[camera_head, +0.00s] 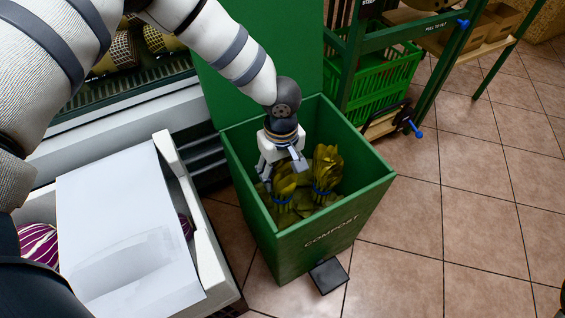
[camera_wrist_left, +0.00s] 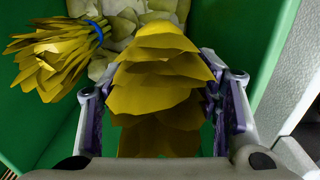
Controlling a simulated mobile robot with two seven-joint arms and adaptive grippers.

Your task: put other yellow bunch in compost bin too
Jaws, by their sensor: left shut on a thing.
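The green compost bin (camera_head: 347,222) stands open in the head view, with "COMPOST" on its front. My left gripper (camera_head: 284,172) reaches down inside it. In the left wrist view the gripper (camera_wrist_left: 165,105) is shut on a yellow leafy bunch (camera_wrist_left: 162,75), whose leaves fill the space between the fingers. The held bunch (camera_head: 285,182) also shows in the head view, low in the bin. Another yellow bunch (camera_head: 326,168) with a blue band stands upright beside it, and it shows at upper left in the wrist view (camera_wrist_left: 52,62). My right gripper is not in view.
Pale yellowish leaves (camera_wrist_left: 128,20) lie in the bin under the bunches. A white crate (camera_head: 213,262) with a white sheet (camera_head: 120,225) and purple-striped produce (camera_head: 40,243) is at left. A green basket (camera_head: 380,85) sits on a rack behind. Tiled floor (camera_head: 450,220) at right is clear.

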